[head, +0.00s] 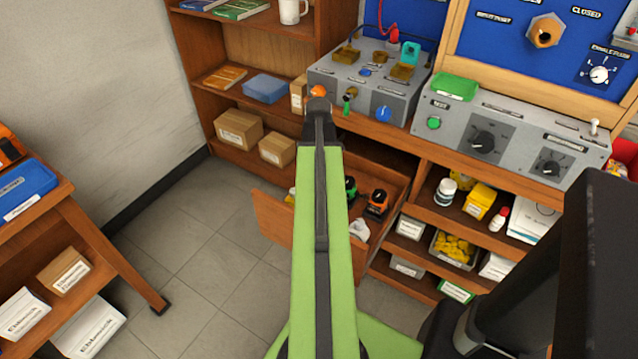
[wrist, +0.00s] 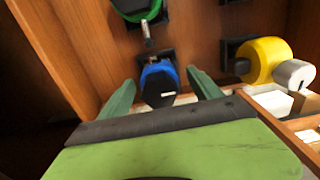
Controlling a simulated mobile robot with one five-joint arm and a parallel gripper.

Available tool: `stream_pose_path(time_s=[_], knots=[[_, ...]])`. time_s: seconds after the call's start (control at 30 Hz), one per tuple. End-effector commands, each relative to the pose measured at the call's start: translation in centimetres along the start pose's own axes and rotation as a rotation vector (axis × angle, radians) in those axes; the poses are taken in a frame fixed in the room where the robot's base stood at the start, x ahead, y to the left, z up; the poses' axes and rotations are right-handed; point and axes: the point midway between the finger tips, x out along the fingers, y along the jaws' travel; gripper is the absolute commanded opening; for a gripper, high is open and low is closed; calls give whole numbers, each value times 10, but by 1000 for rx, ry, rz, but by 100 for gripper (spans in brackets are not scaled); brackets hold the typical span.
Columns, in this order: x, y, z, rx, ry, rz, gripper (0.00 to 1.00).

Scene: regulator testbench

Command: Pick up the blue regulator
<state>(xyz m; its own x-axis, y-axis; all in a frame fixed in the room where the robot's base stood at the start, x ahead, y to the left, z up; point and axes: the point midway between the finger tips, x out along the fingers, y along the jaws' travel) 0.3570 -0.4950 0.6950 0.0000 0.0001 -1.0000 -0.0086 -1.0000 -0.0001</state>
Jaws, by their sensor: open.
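The blue regulator (wrist: 168,72), with a dark body and a small white label, shows in the middle of the wrist view against brown wood. My gripper (wrist: 161,76) is open. Its two green fingers stand on the left and right of the regulator, with visible gaps on both sides. I cannot tell how far the fingertips reach along it. In the head view my green arm covers the middle of the picture, and the gripper and blue regulator do not show there.
A green regulator (wrist: 138,8) sits just above the blue one, and a yellow one (wrist: 264,60) is to the right. The open drawer (head: 273,223) also shows an orange-and-black device (head: 377,202). A shelf unit (head: 448,237) stands at the right.

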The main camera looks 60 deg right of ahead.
Motion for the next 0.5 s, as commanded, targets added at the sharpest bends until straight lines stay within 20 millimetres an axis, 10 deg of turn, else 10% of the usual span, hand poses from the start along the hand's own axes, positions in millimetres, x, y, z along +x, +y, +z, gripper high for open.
stream_pose_path(time_s=[0.5], knots=[[-2,0,0,0,0,0,17]])
